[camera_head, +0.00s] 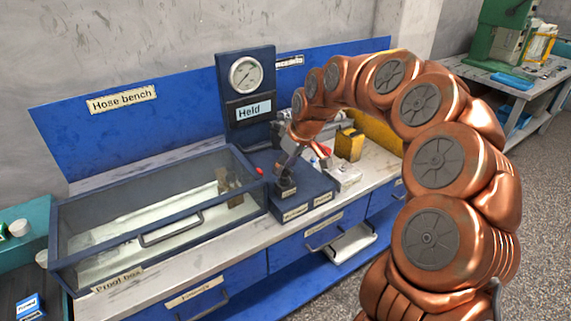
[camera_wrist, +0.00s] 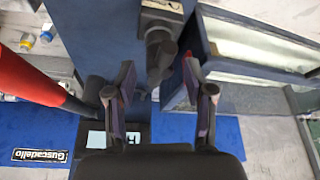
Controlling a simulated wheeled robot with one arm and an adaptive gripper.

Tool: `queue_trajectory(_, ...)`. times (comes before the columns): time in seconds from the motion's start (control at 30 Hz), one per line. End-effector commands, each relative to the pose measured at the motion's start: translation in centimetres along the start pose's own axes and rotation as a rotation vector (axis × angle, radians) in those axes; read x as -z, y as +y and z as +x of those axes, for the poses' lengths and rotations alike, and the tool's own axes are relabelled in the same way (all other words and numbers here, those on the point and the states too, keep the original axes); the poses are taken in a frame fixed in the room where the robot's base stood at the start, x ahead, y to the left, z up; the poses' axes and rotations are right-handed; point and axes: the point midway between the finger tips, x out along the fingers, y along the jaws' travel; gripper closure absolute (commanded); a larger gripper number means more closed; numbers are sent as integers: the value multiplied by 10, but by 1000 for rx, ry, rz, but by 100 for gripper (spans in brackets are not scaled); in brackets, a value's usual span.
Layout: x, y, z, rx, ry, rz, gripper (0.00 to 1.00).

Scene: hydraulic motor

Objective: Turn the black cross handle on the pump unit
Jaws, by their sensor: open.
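The black cross handle (camera_wrist: 160,48) shows in the wrist view as a dark grey shape with a rounded end, on the blue pump unit (camera_wrist: 105,30). My gripper (camera_wrist: 158,82) is open, with one finger on each side of the handle's lower end in that view. I cannot tell whether either finger touches it. In the head view my gripper (camera_head: 291,160) points down over the front left of the pump unit (camera_head: 305,200). A dark piece (camera_head: 286,187) shows just below it. My gripper hides much of the handle there.
A gauge (camera_head: 245,75) stands behind, above a display reading "Held" (camera_head: 249,111). A glazed box (camera_head: 150,222) is close on the left. A red bar (camera_wrist: 35,78) crosses the left of the wrist view. A yellow block (camera_head: 349,145) is at the right.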

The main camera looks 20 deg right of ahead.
Motion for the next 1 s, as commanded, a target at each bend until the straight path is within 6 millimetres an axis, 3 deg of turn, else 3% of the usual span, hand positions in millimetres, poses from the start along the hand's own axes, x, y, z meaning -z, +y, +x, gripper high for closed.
queue_trajectory(0.17,1,1,-20,-2,2,1,47)
queue_trajectory(0.6,1,1,-99,-2,3,0,47)
queue_trajectory(0.8,0,0,-115,-1,0,-1,47)
queue_trajectory(1.0,0,0,-118,1,-1,-1,47)
